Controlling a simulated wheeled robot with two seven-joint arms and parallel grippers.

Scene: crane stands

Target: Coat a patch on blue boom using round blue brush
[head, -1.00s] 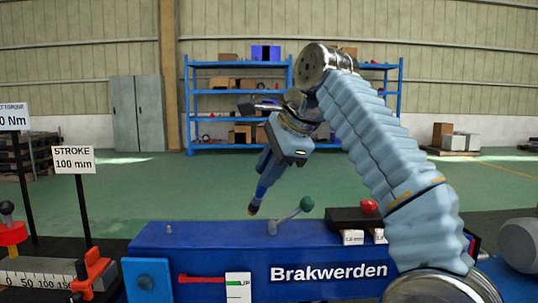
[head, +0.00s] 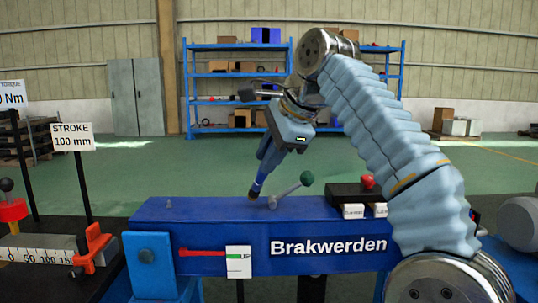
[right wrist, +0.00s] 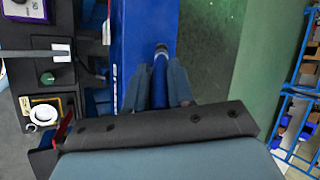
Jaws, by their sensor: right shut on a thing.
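The blue boom (head: 220,208) lies across the lower middle of the head view, lettered "Brakwerden" on its front. My right gripper (head: 266,160) is shut on the round blue brush (head: 258,184), which slants down with its brown bristle tip at the boom's top face. I cannot tell whether the bristles touch it. In the right wrist view, the brush (right wrist: 160,92) sits between the fingers of the right gripper (right wrist: 160,82), over the boom (right wrist: 133,30). No coated patch can be made out. My left gripper is not in view.
A lever with a green knob (head: 306,178) stands just right of the brush. A black box with a red knob (head: 367,182) is further right. A "STROKE 100 mm" sign (head: 72,137) and a red clamp (head: 93,245) stand left. Blue shelves (head: 240,88) are far behind.

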